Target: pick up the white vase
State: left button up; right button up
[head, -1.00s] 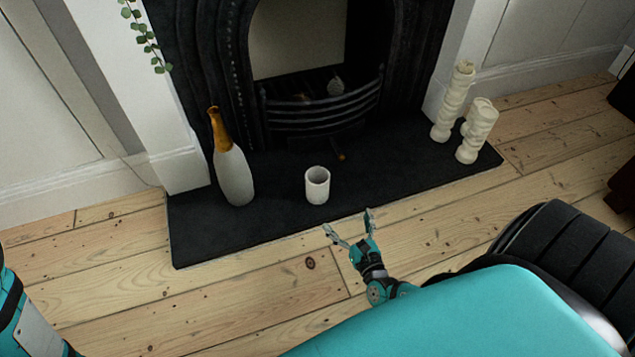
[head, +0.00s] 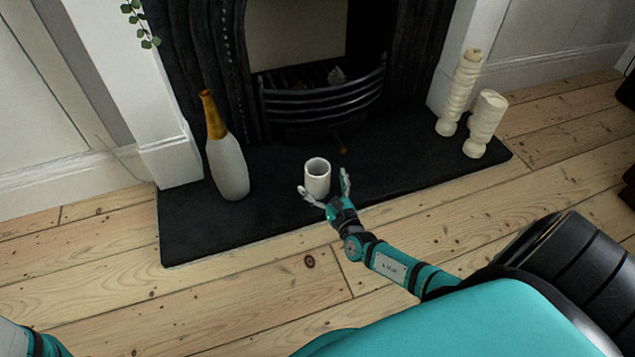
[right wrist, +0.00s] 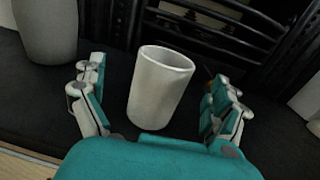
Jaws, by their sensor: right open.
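A small white cylindrical vase (head: 317,176), open at the top, stands upright on the black hearth slab. My right gripper (head: 324,187) is open, with one finger on each side of the vase's lower part. In the right wrist view the vase (right wrist: 160,88) stands between the two spread fingers (right wrist: 158,103), with a gap visible on both sides. Of my left arm only a teal part shows at the lower left corner of the head view; its gripper is out of view.
A taller white bottle vase with an amber neck (head: 228,165) stands left on the hearth (head: 270,222). Two cream twisted candlesticks (head: 461,92) (head: 485,125) stand at its right end. The black fireplace grate (head: 325,100) is behind. Bare floorboards (head: 250,300) lie in front.

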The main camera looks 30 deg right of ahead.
aim_at(318, 172)
jog(key=w+b, duration=0.1)
jog(key=w, duration=0.1)
jog(key=w+d+b, duration=0.1)
jog(key=w+b, duration=0.1)
jog(key=shift+w+d+f, duration=0.1)
jog(key=shift+w+d, duration=0.1)
jog(key=shift+w, duration=0.25)
jog(key=shift+r, duration=0.2)
jog(key=shift+c, duration=0.4)
jog(key=c, duration=1.4)
jog(key=shift+r, duration=0.15)
jog(key=shift+c, duration=0.2)
